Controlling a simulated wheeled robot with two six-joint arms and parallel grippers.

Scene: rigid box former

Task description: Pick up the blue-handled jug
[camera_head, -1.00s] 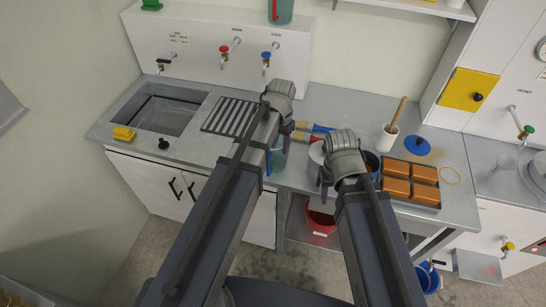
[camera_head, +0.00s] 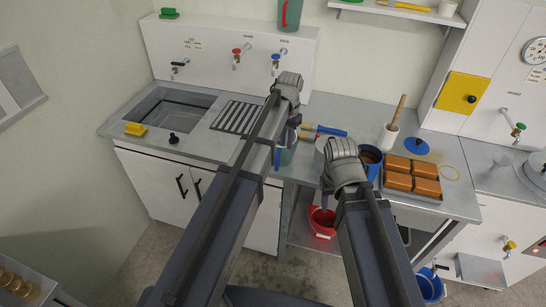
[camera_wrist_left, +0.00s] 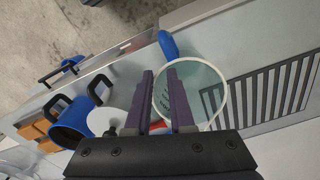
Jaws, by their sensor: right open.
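The blue-handled jug (camera_head: 286,156) is translucent green and stands on the counter near its front edge, partly hidden by my left arm. In the left wrist view its round open rim (camera_wrist_left: 222,100) faces the camera, and its blue handle (camera_wrist_left: 168,44) sticks out beyond the fingertips. My left gripper (camera_wrist_left: 161,74) is open above the jug, its two fingers apart and the near side of the rim showing between them. Whether they touch the jug, I cannot tell. My right gripper (camera_head: 325,202) is open and empty before the counter front, partly hidden by its own wrist.
A blue pot (camera_head: 370,160), a tray of brown blocks (camera_head: 411,180) and a white holder (camera_head: 388,138) stand to the right. A black drain grid (camera_head: 238,117) and a sink (camera_head: 172,107) lie left. A red-handled jug (camera_head: 291,14) stands above. A red bucket (camera_head: 322,222) is below.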

